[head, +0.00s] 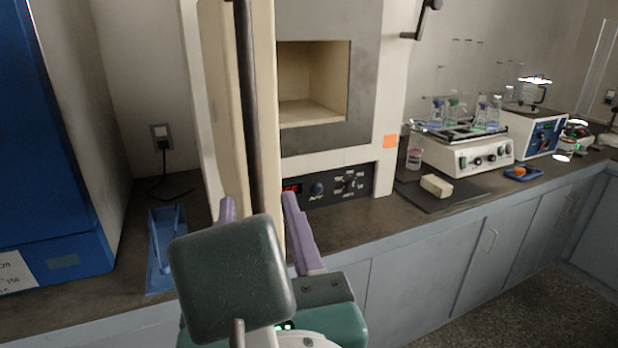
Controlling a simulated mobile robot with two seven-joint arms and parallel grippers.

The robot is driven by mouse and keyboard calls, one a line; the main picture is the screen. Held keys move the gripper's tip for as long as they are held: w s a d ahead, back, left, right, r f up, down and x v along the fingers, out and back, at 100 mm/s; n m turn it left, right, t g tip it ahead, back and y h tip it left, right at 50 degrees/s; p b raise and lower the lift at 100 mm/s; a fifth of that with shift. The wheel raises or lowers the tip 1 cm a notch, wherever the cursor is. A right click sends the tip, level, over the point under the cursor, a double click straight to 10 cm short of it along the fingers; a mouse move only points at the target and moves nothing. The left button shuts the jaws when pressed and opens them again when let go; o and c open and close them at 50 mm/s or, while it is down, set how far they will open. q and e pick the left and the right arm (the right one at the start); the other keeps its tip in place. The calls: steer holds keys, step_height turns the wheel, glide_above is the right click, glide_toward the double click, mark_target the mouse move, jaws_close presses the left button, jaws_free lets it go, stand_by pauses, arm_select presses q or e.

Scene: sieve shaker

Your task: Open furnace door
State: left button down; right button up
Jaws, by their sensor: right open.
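The furnace (390,110) stands on the counter, and its square chamber (315,85) is exposed. The furnace door (215,70) is swung out to the left and seen nearly edge-on, with a dark vertical strip along it. My right gripper (258,204) is at the lower end of the door, in front of the counter. Its two purple fingers are spread apart, with the door's lower part showing between them. I cannot tell whether either finger touches the door. My left gripper is out of view.
A blue cabinet (60,150) and a blue rack (160,252) stand to the left. Right of the furnace are a pale block (436,185) on a dark mat, a shaker with flasks (470,155) and a small blue dish (523,174). The counter's front edge is close to my gripper.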

steer(key=v, duration=0.4)
